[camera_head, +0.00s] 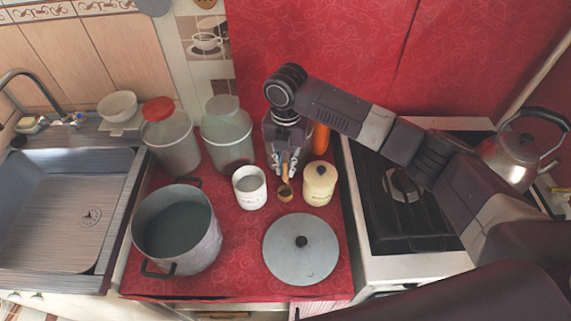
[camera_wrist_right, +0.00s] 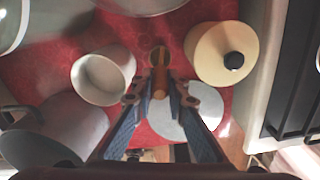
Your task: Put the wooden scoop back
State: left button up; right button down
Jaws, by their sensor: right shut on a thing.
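My right gripper (camera_head: 285,174) is shut on the wooden scoop (camera_head: 285,192) above the red counter, between a white canister and a cream canister. In the right wrist view, the scoop (camera_wrist_right: 157,72) sits between the fingertips (camera_wrist_right: 159,90), with its handle held and its round bowl pointing away. The white canister (camera_head: 249,189) is open at the top, to the left of the scoop; it also shows in the right wrist view (camera_wrist_right: 103,79). The cream canister (camera_head: 319,185) has its lid with a dark knob on, to the right. My left gripper is not in view.
A large open pot (camera_head: 177,228) stands front left, and its round lid (camera_head: 300,249) lies front right on the red counter (camera_head: 235,275). Two big jars (camera_head: 172,140) (camera_head: 228,137) stand behind. An orange item (camera_head: 320,139) is partly hidden behind my gripper. The stove (camera_head: 405,215) is right, the sink (camera_head: 65,215) left.

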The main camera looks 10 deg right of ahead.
jog(key=c, duration=1.9)
grip_release()
jog(key=shift+f, duration=0.1)
notch_tip(320, 180, up, 12)
jog(key=b, duration=0.2)
jog(key=shift+r+b, duration=0.2)
jog(key=shift+b, duration=0.2)
